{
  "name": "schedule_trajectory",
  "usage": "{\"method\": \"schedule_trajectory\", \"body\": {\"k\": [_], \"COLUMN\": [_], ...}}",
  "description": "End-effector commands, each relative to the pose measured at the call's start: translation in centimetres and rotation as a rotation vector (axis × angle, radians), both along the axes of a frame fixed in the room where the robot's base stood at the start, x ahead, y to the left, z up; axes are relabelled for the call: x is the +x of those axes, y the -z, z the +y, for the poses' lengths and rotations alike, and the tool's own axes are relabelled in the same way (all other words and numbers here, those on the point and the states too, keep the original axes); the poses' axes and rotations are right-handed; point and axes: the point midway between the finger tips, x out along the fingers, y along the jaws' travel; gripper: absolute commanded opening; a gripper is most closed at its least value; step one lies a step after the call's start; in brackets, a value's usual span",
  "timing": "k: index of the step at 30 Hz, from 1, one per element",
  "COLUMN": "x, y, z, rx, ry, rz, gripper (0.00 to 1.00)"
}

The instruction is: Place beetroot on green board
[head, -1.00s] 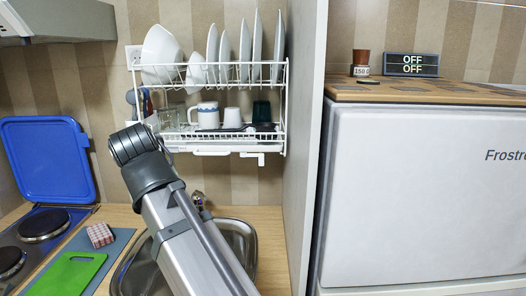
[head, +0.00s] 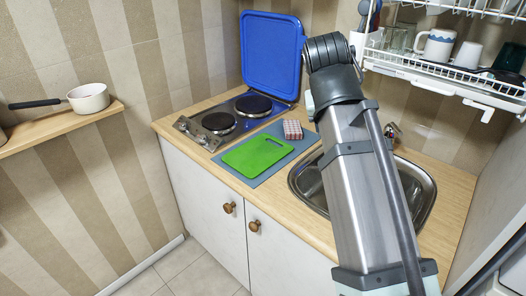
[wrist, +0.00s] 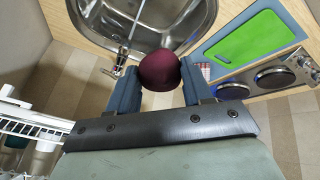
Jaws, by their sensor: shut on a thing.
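In the wrist view my gripper (wrist: 160,90) is shut on a dark red beetroot (wrist: 159,71), which sits between its two blue-grey fingers, in front of the sink. In the head view my arm hides the gripper and the beetroot. The green board (head: 257,153) lies flat on a blue-grey mat on the counter, between the hob and the sink, and its top is bare. The green board also shows in the wrist view (wrist: 252,40), to the right of the beetroot and apart from it.
The hob (head: 222,123) has its blue lid (head: 271,50) raised. A red-and-white checked block (head: 293,130) lies behind the board. The sink (head: 420,190) is to the right. A dish rack (head: 445,75) hangs above it. A pot (head: 89,98) stands on a shelf at the left.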

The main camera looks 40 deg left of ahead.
Motion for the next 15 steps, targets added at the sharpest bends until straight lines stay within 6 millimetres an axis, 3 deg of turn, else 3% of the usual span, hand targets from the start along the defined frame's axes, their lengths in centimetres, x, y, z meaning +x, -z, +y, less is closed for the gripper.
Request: {"method": "schedule_trajectory", "body": {"k": [3, 15], "x": [0.3, 2.0], "y": [2.7, 10.6], "z": [2.5, 12.1], "rx": [-0.003, -0.002], "ry": [-0.020, -0.110], "rz": [0.003, 0.002], "gripper": [0.18, 0.18]}}
